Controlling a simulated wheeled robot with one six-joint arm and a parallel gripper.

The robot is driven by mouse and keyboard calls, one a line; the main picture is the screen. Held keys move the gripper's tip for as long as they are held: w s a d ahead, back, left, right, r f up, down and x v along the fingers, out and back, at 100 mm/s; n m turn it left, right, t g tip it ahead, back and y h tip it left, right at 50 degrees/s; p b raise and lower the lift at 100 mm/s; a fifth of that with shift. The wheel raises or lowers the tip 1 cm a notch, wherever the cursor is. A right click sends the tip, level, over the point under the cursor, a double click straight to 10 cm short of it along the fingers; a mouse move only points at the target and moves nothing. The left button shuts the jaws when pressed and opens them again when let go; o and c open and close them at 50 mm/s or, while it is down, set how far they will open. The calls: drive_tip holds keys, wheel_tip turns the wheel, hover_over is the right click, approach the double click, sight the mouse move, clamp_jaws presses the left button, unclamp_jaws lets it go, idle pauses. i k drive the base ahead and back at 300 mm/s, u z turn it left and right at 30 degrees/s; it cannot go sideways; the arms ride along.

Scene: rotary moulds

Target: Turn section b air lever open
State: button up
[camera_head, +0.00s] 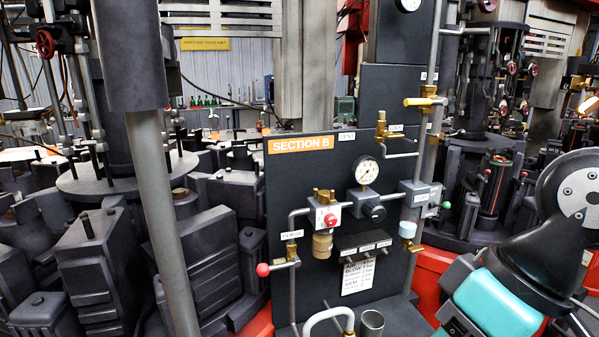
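The dark panel (300,190) with an orange "SECTION B" sign (301,144) stands in the middle of the head view. A yellow lever (421,102) points left, about level, from a brass valve on the vertical grey pipe (432,60) at the panel's right edge. A small label (430,76) sits just above it, too small to read, so I cannot confirm which lever is the air one. Part of my arm, black and teal, shows at the lower right, apart from the yellow lever. My gripper is outside the picture.
A round gauge (367,171), a red knob (330,220) and a red-ball lever (263,270) are on the panel. A brass valve (382,128) is left of the pipe. A slanting grey post (168,215) and dark moulds (210,250) stand at the left.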

sight(439, 101)
drive_tip(key=k, duration=0.5)
drive_tip(key=u, duration=1.1)
drive_tip(key=i, duration=1.1)
drive_tip(key=z, duration=2.25)
